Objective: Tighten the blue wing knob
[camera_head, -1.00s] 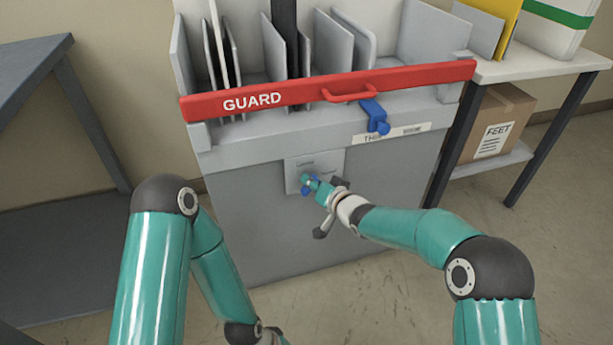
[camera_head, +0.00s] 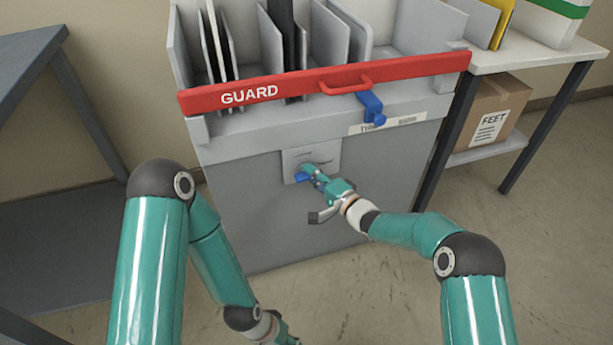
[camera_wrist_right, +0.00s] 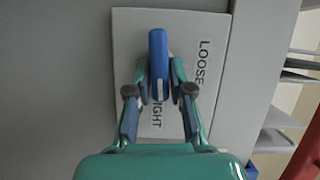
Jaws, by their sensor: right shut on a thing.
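The blue wing knob (camera_wrist_right: 158,60) stands on a pale plate (camera_wrist_right: 210,20) marked "LOOSE" and, partly covered, "TIGHT". In the right wrist view its wing runs up and down the picture. My right gripper (camera_wrist_right: 160,92) is shut on the knob, one finger on each side of the wing. In the head view my right gripper (camera_head: 311,176) reaches the plate on the grey machine front and hides most of the knob. Only a small part of my left gripper (camera_head: 286,339) shows at the bottom edge; its fingers are out of the picture.
A red bar marked "GUARD" (camera_head: 425,67) crosses the machine above the plate. A blue clamp-like part (camera_head: 371,106) hangs below it. A grey table (camera_head: 30,60) stands at left. A white-topped table (camera_head: 535,58) with a cardboard box (camera_head: 505,100) below stands at right.

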